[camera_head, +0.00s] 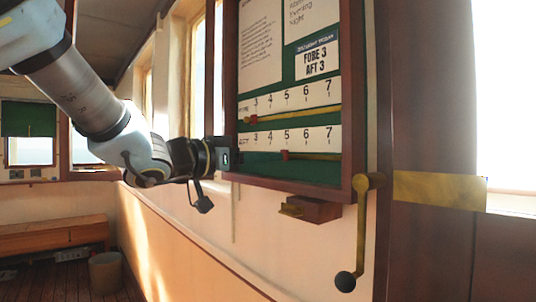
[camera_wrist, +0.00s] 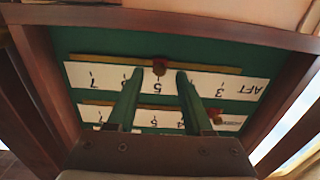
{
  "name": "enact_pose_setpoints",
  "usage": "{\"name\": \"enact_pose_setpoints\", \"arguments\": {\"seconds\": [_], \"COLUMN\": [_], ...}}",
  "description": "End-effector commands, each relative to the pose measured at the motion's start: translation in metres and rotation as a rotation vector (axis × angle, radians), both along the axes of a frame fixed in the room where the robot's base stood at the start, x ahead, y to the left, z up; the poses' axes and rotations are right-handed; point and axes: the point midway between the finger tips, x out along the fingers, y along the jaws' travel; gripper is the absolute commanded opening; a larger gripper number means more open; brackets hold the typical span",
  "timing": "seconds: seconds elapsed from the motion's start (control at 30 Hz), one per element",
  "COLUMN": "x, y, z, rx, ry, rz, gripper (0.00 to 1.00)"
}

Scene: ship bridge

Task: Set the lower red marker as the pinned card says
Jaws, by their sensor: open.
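The pinned card (camera_head: 317,58) reads what looks like "FORE 3, AFT 3". The lower red marker (camera_head: 285,155) sits on its brass rod under the 5 of the lower, AFT scale. In the wrist view, which shows the board upside down, this marker (camera_wrist: 160,67) is at the 5. My gripper (camera_wrist: 159,73) is open, its green-looking fingertips on either side of the marker; I cannot tell whether either touches it. In the head view my gripper (camera_head: 224,158) is at the board's left edge, its fingertips not clearly seen. The upper red marker (camera_head: 250,120) is near 3.
A dark wooden frame (camera_head: 347,120) stands proud around the green board. A brass crank with a dark knob (camera_head: 346,281) hangs at its lower right. A small wooden block (camera_head: 312,209) juts out below the frame. A bench (camera_head: 53,234) and bin (camera_head: 106,272) are far left.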

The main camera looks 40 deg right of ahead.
Motion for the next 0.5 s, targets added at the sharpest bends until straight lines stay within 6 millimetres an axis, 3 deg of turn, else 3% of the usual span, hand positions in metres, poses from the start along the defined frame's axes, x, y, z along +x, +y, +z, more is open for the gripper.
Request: {"name": "enact_pose_setpoints", "arguments": {"seconds": [0.2, 0.47, 0.5], "x": [-0.001, -0.0008, -0.0008], "y": [-0.0149, -0.0156, -0.0155], "z": [0.0001, -0.0001, 0.0], "rx": [0.0, 0.0, 0.0], "ry": [0.001, 0.0, 0.0], "rz": [0.0, 0.001, 0.001], "gripper": [0.51, 0.51, 0.47]}}
